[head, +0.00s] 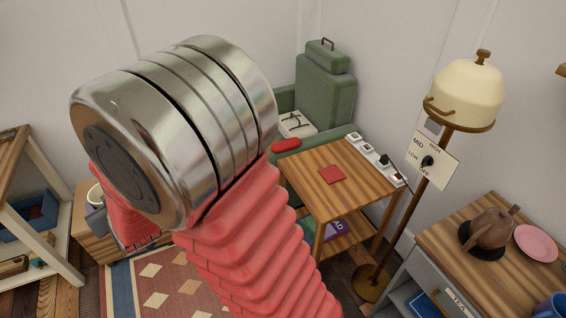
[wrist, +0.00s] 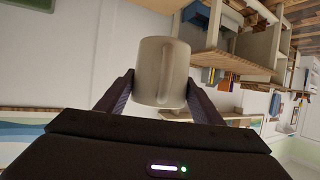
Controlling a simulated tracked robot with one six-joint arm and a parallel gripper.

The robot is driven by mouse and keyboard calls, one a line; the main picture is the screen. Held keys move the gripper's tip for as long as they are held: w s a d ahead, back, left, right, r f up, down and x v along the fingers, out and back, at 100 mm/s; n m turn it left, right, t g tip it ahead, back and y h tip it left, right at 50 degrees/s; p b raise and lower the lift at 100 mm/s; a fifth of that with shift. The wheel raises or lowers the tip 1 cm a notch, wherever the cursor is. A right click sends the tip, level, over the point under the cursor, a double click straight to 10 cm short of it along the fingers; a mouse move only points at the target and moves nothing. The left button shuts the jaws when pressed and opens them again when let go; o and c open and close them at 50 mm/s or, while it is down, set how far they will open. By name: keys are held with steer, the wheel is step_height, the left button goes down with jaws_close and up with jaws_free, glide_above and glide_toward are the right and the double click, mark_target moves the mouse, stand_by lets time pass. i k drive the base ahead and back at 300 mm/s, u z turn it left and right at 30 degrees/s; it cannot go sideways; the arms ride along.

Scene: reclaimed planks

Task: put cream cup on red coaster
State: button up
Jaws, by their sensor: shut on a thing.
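The cream cup (wrist: 161,71) is held between the two dark fingers of my gripper (wrist: 160,92) in the wrist view, with its handle facing the camera. My arm hides most of the gripper there. The red coaster (head: 332,174) lies flat and bare on the striped wooden table (head: 318,200), right of centre. The cup is well apart from it, far to the left in the picture.
A power strip (head: 375,158) runs along the table's back right edge. A floor lamp (head: 465,92) with a switch plate stands right of the table. A green chair (head: 325,85) stands behind it. A cabinet at the right carries a brown teapot (head: 490,232) and a pink plate (head: 537,243).

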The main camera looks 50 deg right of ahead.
mark_target(334, 176)
steer(key=z, duration=0.45)
steer(key=k, duration=0.8)
steer(key=z, duration=0.45)
steer(key=k, duration=0.5)
steer(key=z, duration=0.2)
steer(key=i, duration=1.7)
steer(key=u, duration=0.25)
